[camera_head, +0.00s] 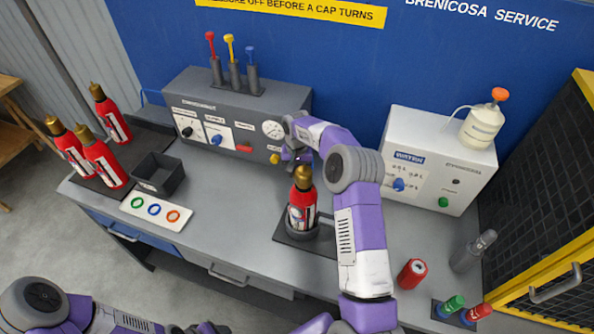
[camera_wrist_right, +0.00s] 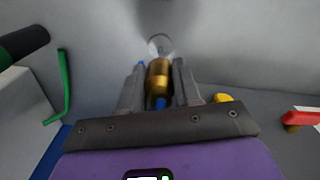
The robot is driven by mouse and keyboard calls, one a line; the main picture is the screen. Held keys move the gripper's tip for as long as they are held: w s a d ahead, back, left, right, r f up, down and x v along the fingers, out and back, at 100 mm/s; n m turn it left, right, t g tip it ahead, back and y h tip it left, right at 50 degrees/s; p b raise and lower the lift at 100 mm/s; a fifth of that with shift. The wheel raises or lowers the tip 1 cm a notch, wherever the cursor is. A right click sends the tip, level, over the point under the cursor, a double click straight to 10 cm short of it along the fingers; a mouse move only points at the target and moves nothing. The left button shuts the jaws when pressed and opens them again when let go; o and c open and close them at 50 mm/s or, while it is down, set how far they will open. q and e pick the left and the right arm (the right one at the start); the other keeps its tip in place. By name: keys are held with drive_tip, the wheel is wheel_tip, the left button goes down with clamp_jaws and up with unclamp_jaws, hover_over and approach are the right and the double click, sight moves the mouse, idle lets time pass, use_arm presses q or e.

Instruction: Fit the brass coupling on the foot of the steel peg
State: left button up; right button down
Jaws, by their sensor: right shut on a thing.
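The brass coupling (camera_wrist_right: 158,78) sits between the fingers of my right gripper (camera_wrist_right: 159,86) in the right wrist view, and the gripper is shut on it. A short steel piece (camera_wrist_right: 160,44), which looks like the steel peg, shows just beyond the coupling's far end, in line with it. I cannot tell whether the two touch. In the head view my right gripper (camera_head: 291,152) is at the front of the grey console, behind the middle extinguisher; the coupling and the peg cannot be made out there. My left arm shows at the bottom left, its gripper out of sight.
A red extinguisher (camera_head: 302,212) stands upright in a holder close in front of my right gripper. The grey console (camera_head: 280,101) is behind. Several extinguishers (camera_head: 104,163) stand at the left by a dark bin (camera_head: 158,174). A red can (camera_head: 411,274) lies right of my arm.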

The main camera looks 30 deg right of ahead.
drive_tip(key=shift+f+b, duration=1.75)
drive_tip(key=shift+f, duration=1.15)
drive_tip(key=c, duration=0.7)
unclamp_jaws()
wheel_tip(320, 180, up, 8)
drive_tip(key=shift+f+p, duration=0.2)
drive_tip(key=shift+p, duration=0.1)
